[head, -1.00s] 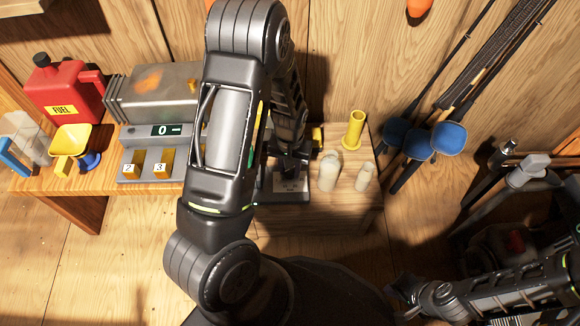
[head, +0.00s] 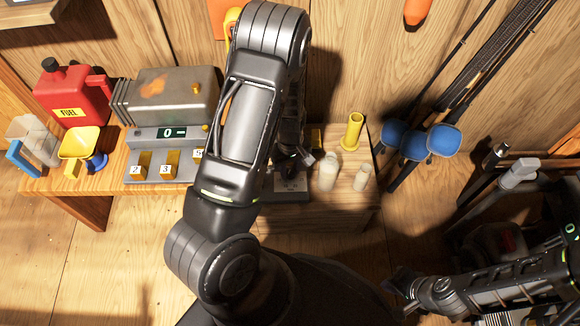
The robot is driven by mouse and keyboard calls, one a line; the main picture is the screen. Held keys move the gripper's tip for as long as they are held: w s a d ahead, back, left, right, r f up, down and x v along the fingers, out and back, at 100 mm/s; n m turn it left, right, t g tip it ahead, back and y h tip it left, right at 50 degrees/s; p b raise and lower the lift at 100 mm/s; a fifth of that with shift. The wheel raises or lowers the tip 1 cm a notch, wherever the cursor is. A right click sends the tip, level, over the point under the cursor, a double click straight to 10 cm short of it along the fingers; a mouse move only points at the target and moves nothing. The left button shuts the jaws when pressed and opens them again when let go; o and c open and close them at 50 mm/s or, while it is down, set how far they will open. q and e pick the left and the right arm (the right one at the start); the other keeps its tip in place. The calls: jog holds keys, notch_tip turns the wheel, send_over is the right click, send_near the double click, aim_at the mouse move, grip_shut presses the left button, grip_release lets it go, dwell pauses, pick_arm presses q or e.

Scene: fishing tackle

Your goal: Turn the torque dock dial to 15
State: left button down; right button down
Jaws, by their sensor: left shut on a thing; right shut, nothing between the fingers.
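A dark dock plate (head: 291,196) with a pale printed label (head: 291,181) sits at the front of the bench, right of centre; I take it for the torque dock. The label is too small to read. My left arm covers much of the dock, and its dial is hidden, so its setting cannot be read. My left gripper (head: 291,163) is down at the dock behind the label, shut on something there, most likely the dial. My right gripper (head: 402,290) is shut and empty at the lower right, away from the bench.
Left of my arm is a grey box (head: 166,98) with a "0" display (head: 172,133) and numbered yellow blocks. Pale bottles (head: 329,172) and a yellow tube (head: 352,131) stand close right of the dock.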

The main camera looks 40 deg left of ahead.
aim_at(290, 169)
dwell(0.4)
pick_arm(q)
jog(key=c, duration=1.1)
grip_release()
jog(key=shift+r, duration=0.1)
notch_tip(290, 169, up, 8)
jog(key=p, duration=0.3)
jog(key=shift+f, duration=0.2)
